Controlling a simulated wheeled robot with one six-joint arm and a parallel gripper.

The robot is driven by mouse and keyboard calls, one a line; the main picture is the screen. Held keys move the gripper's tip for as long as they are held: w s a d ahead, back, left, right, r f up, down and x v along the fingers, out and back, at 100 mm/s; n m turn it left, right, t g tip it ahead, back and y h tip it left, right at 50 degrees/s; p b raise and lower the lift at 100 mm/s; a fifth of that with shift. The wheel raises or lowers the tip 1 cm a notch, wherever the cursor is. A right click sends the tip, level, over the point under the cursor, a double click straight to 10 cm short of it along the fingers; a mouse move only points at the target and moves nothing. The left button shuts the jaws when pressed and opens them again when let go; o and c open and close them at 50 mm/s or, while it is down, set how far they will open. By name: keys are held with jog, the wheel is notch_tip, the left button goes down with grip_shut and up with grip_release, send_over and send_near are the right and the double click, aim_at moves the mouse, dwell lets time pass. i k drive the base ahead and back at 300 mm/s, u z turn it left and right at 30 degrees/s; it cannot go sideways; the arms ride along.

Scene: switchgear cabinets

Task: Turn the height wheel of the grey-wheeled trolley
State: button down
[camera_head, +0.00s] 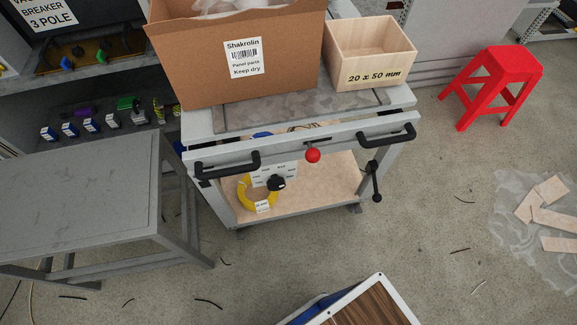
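A grey trolley (402,97) stands in the middle of the view, with two black handles on its front edge. A red knob (313,155) sits at the middle of that edge. A black crank-like part (375,182) hangs at the trolley's right front side. A black knob (277,183) shows lower down, in front of a white labelled plate (270,171). I cannot tell for sure which of these is the height wheel. The trolley's castors are mostly hidden and their colour is unclear. My gripper is not in view.
A cardboard box (285,60) and a wooden box (372,50) stand on the trolley; a yellow coil (258,193) lies on its lower shelf. A grey table (80,195) stands close at left, a red stool (495,80) at right. Scraps litter the floor.

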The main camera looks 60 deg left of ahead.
aim_at(276, 183)
jog(key=u, duration=2.1)
